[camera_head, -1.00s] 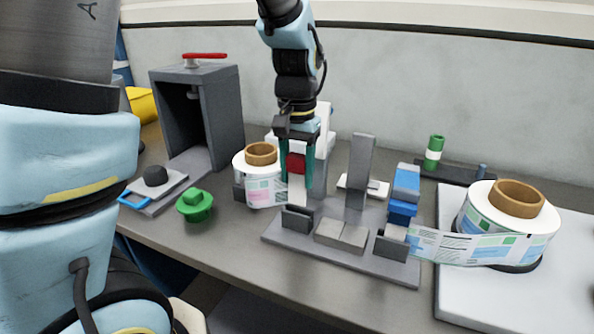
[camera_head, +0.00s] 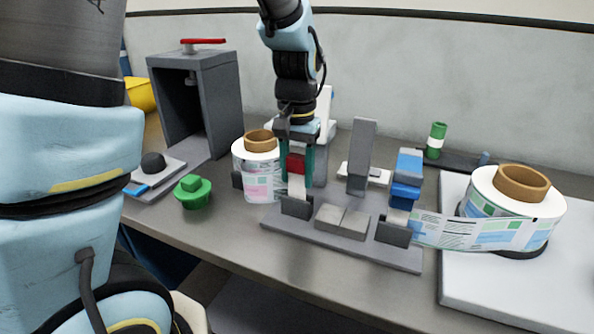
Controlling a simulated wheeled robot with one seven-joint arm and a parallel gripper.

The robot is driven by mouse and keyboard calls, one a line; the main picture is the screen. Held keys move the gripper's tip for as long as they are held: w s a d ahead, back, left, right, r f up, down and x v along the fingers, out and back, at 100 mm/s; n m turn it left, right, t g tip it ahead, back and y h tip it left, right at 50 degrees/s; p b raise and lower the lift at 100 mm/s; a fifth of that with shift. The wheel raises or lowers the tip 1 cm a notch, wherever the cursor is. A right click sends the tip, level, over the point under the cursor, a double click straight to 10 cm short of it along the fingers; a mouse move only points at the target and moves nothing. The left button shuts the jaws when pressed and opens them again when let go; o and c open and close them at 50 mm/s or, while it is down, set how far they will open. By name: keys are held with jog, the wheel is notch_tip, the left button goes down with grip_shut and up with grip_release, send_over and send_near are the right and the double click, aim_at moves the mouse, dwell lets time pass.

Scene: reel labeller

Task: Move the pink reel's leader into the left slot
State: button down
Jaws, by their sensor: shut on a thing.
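The pink reel (camera_head: 262,185), a white roll with a brown core and pink-marked labels, stands behind the left end of the grey fixture. Its leader (camera_head: 297,186) is a pale strip topped by a red tab (camera_head: 296,164). My gripper (camera_head: 297,166), with teal fingers, is shut on the red tab from above and holds the leader upright. The left slot (camera_head: 297,207) is the dark grey block at the fixture's left end. The leader's lower end meets the top of this block; I cannot tell how deep it sits inside.
The right slot (camera_head: 393,233) holds a blue-tabbed leader (camera_head: 405,193) running to a second reel (camera_head: 515,212) on a white plate. A green knob (camera_head: 193,192) and grey press frame (camera_head: 215,115) stand left.

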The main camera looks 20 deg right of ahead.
jog(key=shift+f+b, duration=0.5)
jog(key=shift+f, duration=0.4)
jog(key=shift+c, duration=1.2)
grip_release()
jog(key=shift+r, duration=0.1)
notch_tip(320, 180, up, 11)
jog(key=shift+f+b, duration=0.15)
jog(key=shift+b, duration=0.3)
